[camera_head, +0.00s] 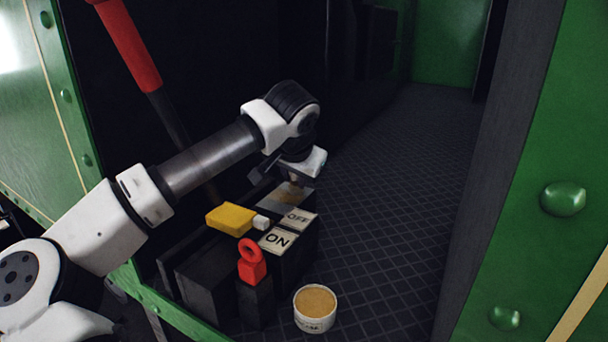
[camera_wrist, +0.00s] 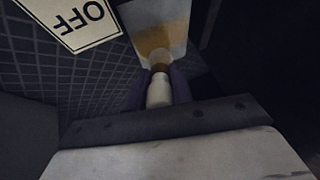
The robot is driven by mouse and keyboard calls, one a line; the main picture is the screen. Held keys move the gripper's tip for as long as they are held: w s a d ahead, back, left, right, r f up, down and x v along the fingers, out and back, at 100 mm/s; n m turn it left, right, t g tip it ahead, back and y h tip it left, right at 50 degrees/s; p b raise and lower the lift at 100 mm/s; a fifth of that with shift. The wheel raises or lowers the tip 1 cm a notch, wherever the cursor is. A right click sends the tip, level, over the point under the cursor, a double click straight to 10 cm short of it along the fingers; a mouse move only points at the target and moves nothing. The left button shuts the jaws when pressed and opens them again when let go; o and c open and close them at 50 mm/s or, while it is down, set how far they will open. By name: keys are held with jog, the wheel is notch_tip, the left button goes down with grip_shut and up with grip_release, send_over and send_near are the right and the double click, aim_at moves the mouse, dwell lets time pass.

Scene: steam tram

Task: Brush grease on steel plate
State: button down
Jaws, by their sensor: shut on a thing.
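My gripper (camera_head: 294,179) is over the far end of a dark block. In the wrist view my gripper (camera_wrist: 159,88) is shut on a brush (camera_wrist: 159,94) with a pale, rounded handle. Its tan bristles (camera_wrist: 160,62) point away from me and appear to meet the steel plate (camera_wrist: 148,12), though contact is hard to judge. The plate carries a yellow-tan smear of grease. In the head view the plate (camera_head: 279,202) lies beside the OFF label, partly hidden. A grease tub (camera_head: 315,308), white with tan grease inside, stands upright on the floor at the front.
A yellow handle (camera_head: 230,217) with a white end lies left of the ON label (camera_head: 276,240) and OFF label (camera_head: 297,219). A red ring-topped piece (camera_head: 252,263) stands in front. A red-gripped lever (camera_head: 128,45) rises behind my arm. The patterned floor (camera_head: 385,190) is open to the right.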

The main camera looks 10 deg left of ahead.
jog(key=shift+w+a+p, duration=0.25)
jog(key=shift+w+a, duration=0.05)
jog(key=shift+a, duration=0.45)
jog(key=shift+w+a+p, duration=0.25)
jog(key=shift+w+a, duration=0.05)
jog(key=shift+a, duration=0.45)
jog(key=shift+w+a+p, duration=0.25)
jog(key=shift+w+a, duration=0.05)
jog(key=shift+a, duration=0.45)
jog(key=shift+r+p, duration=2.4)
jog(key=shift+r, duration=0.55)
jog(key=shift+r, duration=0.1)
notch_tip(320, 180, up, 3)
jog(key=p, duration=0.2)
jog(key=shift+p, duration=0.3)
